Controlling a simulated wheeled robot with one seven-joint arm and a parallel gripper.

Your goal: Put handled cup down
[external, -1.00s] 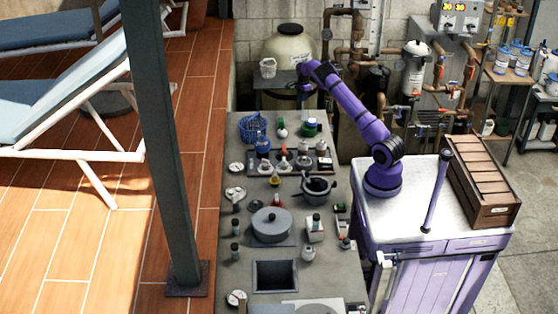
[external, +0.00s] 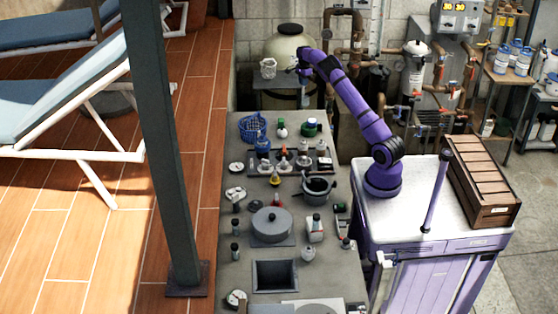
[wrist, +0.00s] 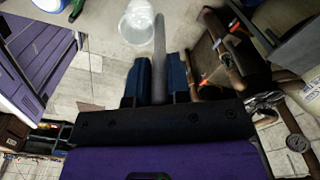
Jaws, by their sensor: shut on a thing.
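My gripper (external: 298,68) is raised beyond the far end of the grey counter. In the wrist view its two dark blue fingers (wrist: 159,83) are shut on a grey rod, which looks like the handle of the handled cup (wrist: 159,42). The rod extends away from the fingers. A pale, translucent round vessel (wrist: 137,22) shows beside its far end; I cannot tell whether the two are joined. In the external view the held thing is too small to make out.
A white openwork container (external: 268,69) stands on a small dark table (external: 274,83) left of my gripper. The grey counter (external: 232,170) is crowded with bottles, a blue basket (external: 252,128) and a lidded pot (external: 272,224). Pipes (external: 357,50) run behind my arm.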

